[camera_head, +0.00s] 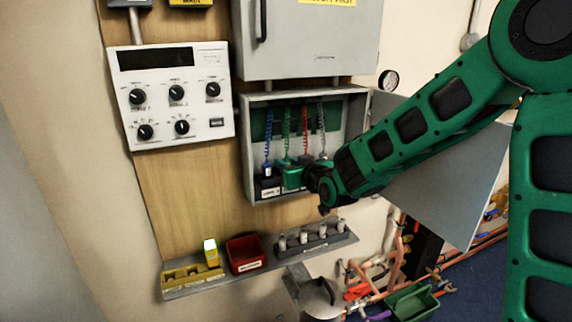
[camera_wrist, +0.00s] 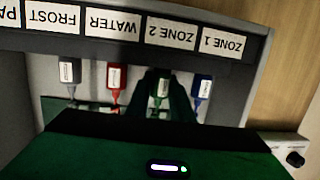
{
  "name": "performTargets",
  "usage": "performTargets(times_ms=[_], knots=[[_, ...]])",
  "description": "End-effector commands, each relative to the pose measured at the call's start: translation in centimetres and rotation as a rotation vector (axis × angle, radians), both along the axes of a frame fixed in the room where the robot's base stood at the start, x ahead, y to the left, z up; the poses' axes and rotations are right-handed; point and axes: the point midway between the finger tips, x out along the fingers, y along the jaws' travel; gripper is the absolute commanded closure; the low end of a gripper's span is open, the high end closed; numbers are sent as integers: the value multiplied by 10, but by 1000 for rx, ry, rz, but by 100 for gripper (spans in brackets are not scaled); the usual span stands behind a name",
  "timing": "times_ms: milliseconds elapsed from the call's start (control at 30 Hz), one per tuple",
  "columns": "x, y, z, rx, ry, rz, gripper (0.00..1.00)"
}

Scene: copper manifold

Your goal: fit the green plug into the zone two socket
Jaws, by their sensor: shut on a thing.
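The green plug (camera_wrist: 159,92) is between the fingers of my gripper (camera_wrist: 164,76), which is shut on it. In the wrist view, upside down, the plug lines up with the ZONE 2 label (camera_wrist: 171,34) on the dark socket block (camera_wrist: 135,48). I cannot tell whether its tip is inside the socket. In the head view my gripper (camera_head: 286,177) is inside the open grey box, in front of the block, and hides the plug. The green coiled cord (camera_head: 287,128) rises above it. A blue plug (camera_wrist: 201,88) is at ZONE 1 beside it.
A red plug (camera_wrist: 115,80) and a grey plug (camera_wrist: 70,72) are at WATER and FROST on the other side. The box's side wall (camera_head: 249,150) is close to my gripper. Below are a shelf (camera_head: 190,291), a red bin (camera_head: 245,254) and a grey rack (camera_head: 318,248).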

Motion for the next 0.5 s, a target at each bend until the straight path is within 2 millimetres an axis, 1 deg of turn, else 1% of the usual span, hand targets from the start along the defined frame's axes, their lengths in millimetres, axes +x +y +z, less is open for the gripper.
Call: performTargets(times_ms=[200, 233, 267, 300, 333, 500], knots=[[0, 0, -4, 0, 0, 0, 100], [0, 0, -4, 0, 0, 0, 77], [0, 0, -4, 0, 0, 0, 70], [0, 0, -4, 0, 0, 0, 61], [0, 0, -4, 0, 0, 0, 58], [0, 0, -4, 0, 0, 0, 58]])
